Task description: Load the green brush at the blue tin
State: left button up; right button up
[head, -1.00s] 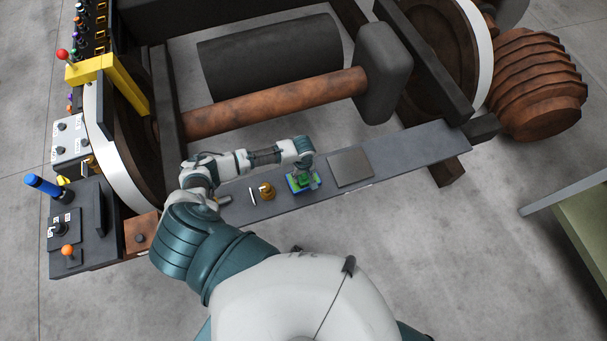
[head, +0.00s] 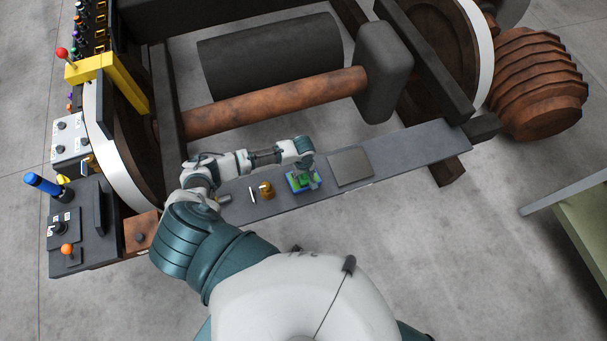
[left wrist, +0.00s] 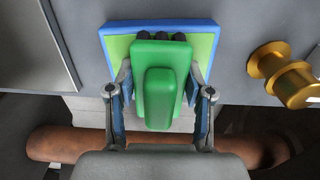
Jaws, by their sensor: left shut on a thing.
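The blue tin (head: 293,189), a shallow blue-rimmed square with a light green inside, lies on the grey plank. In the left wrist view its blue rim (left wrist: 160,25) is at the top. My left gripper (head: 305,177) is over the tin, shut on the green brush (head: 306,182). In the left wrist view the green brush (left wrist: 158,95) sits between the two fingers of my left gripper (left wrist: 160,78), with its dark tip over the tin's light green part. I cannot tell whether the tip touches it. My right gripper is out of view.
A brass fitting (head: 266,190), also in the left wrist view (left wrist: 283,75), and a thin silver piece (head: 252,196) lie left of the tin. A flat grey plate (head: 350,167) lies to its right. A rusty axle (head: 275,103) runs behind the plank (head: 415,147).

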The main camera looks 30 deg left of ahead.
pick_arm(q)
jog(key=shift+s+f+p, duration=0.1)
jog(key=shift+f+p, duration=0.05)
jog(key=shift+p, duration=0.3)
dwell(1.4)
jog(key=shift+r+p, duration=0.9)
jog(key=shift+p, duration=0.1)
notch_tip(320, 180, up, 6)
jog(key=p, duration=0.6)
jog(key=shift+f+p, duration=0.25)
jog(key=shift+p, duration=0.15)
jog(key=shift+f, duration=0.1)
